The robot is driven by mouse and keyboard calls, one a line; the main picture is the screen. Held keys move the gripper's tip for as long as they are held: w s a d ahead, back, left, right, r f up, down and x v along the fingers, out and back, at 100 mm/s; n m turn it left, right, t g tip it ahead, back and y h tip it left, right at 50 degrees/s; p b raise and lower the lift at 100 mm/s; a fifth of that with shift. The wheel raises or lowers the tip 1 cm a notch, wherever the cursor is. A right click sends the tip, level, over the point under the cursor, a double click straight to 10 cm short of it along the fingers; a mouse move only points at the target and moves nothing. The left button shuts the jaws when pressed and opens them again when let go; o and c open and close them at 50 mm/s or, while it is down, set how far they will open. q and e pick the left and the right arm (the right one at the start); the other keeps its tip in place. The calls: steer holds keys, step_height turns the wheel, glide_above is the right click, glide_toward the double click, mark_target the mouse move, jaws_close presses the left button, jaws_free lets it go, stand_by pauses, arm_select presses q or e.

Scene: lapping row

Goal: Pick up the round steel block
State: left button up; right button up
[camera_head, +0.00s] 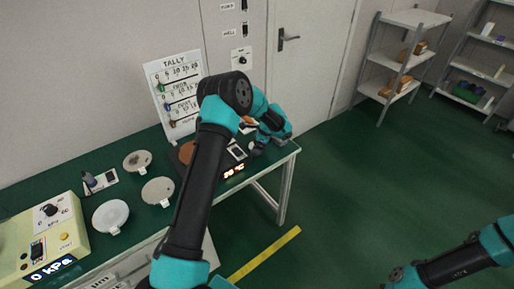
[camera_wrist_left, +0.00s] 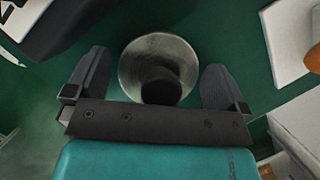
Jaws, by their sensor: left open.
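In the left wrist view, the round steel block (camera_wrist_left: 139,58) is a pale grey metal disc with a dark round knob or shadowed centre. It lies between the two dark fingers of my left gripper (camera_wrist_left: 156,80), with a green gap on both sides. The fingers are open and apart from it. In the head view my left gripper (camera_head: 262,142) is over the right end of the green table (camera_head: 50,183), and I cannot make out the block there. My right gripper is outside the views; only part of the right arm shows at the lower right.
Pale discs (camera_head: 158,190), a white dish (camera_head: 110,216) and a yellow pressure box (camera_head: 45,235) stand farther left. A tally board (camera_head: 178,85) is at the back. Shelves (camera_head: 402,55) stand right.

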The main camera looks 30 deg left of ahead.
arm_select(q)
steer(key=shift+c, duration=0.3)
steer(key=shift+r, duration=0.1)
steer(key=c, duration=1.3)
